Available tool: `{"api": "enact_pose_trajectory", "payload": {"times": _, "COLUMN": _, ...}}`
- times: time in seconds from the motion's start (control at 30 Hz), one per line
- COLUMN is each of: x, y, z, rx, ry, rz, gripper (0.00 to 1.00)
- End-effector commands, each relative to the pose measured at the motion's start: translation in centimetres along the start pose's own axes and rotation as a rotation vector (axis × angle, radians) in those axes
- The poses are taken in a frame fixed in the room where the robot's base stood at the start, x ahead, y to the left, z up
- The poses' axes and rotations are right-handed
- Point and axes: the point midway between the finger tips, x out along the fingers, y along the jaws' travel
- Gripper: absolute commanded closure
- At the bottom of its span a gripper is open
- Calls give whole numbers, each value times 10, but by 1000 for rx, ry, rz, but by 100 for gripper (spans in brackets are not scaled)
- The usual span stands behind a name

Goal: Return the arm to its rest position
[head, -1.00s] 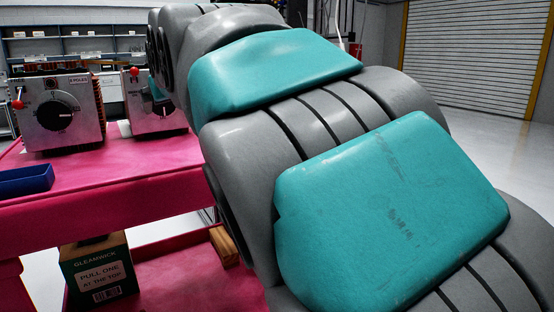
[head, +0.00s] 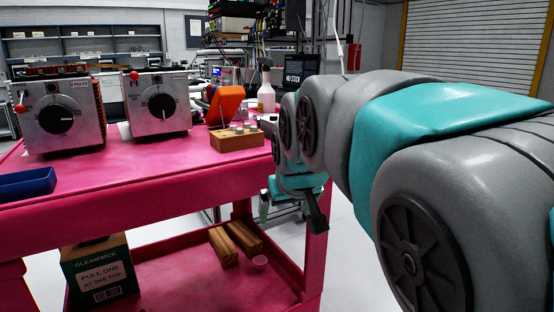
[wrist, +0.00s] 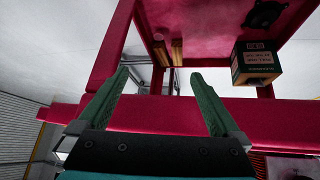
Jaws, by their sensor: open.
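My arm (head: 400,110), grey and teal, reaches in from the right in the head view and runs along the right end of the pink cart. My gripper (head: 290,198) hangs low at its far end, beside the cart's right end and below the cart's top. In the wrist view my gripper (wrist: 160,73) is open, with two green fingers wide apart. Nothing is between the fingers. The cart's pink frame shows beyond the fingertips; I cannot tell the exact gap.
The pink cart (head: 160,180) carries two dial boxes (head: 60,115) (head: 158,103), a blue tray (head: 25,183), a wooden block (head: 237,141), an orange device (head: 226,104) and a spray bottle (head: 266,92). Its lower shelf holds a carton (head: 97,272) and wooden bars (head: 235,243). Floor right of the cart is clear.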

Motion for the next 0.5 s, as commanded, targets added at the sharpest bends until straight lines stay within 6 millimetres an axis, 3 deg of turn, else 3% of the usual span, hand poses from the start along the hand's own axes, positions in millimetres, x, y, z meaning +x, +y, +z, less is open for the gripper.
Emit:
{"api": "enact_pose_trajectory", "payload": {"times": 0.03, "x": 2, "y": 15, "z": 33, "rx": 34, "ry": -68, "rz": 9, "gripper": 0}}
{"api": "enact_pose_trajectory", "payload": {"times": 0.2, "x": 6, "y": 44, "z": 148, "rx": 126, "ry": -298, "rz": 25, "gripper": 0}}
{"api": "enact_pose_trajectory", "payload": {"times": 0.4, "x": -8, "y": 49, "z": 281, "rx": 216, "ry": -561, "rz": 20, "gripper": 0}}
{"api": "enact_pose_trajectory", "payload": {"times": 0.5, "x": -19, "y": 44, "z": 332, "rx": 245, "ry": -665, "rz": 11, "gripper": 0}}
